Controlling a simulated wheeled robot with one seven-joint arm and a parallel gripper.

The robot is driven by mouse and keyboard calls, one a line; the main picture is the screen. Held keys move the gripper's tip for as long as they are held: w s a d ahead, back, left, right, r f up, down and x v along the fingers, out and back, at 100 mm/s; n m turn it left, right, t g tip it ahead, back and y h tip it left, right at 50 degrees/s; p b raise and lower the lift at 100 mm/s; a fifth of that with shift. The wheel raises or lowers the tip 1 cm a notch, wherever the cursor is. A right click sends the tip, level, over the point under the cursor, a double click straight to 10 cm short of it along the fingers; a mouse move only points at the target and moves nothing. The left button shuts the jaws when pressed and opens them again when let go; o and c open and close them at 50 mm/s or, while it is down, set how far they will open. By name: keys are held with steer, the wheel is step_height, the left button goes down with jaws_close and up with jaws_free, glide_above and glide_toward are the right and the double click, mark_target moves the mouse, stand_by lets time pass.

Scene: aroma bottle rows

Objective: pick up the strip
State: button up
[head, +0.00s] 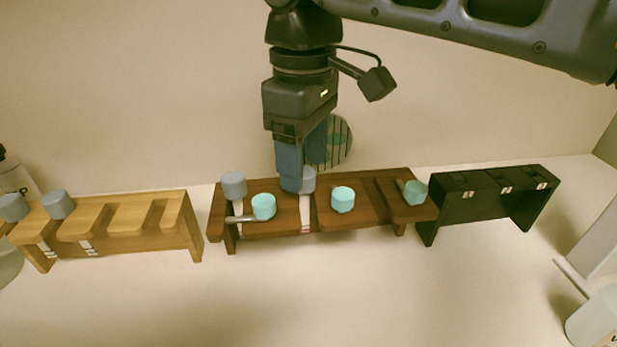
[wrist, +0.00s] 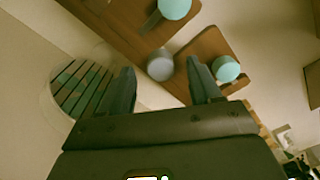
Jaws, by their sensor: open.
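My gripper (head: 291,188) points down over the middle, dark brown wooden rack (head: 348,220), its fingers open. A grey-blue cap (head: 307,181) is partly hidden behind the fingers, with a white strip (head: 306,214) below it in a rack slot. Another grey-blue cap (head: 233,185) with a pale strip (head: 238,214) stands at the rack's left end. In the wrist view, my open fingers (wrist: 163,82) flank a grey cap (wrist: 160,66), which lies beyond the tips. I cannot tell whether they touch it.
Teal caps (head: 263,206), (head: 342,199) and (head: 415,192) sit on the same rack. A light wooden rack (head: 180,228) with grey caps stands left; a black rack (head: 488,193) stands right. A round slatted thing (head: 335,142) is behind my gripper. The counter's front is clear.

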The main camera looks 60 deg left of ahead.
steer(key=shift+f, duration=0.75)
steer(key=shift+c, duration=0.2)
steer(key=c, duration=0.9)
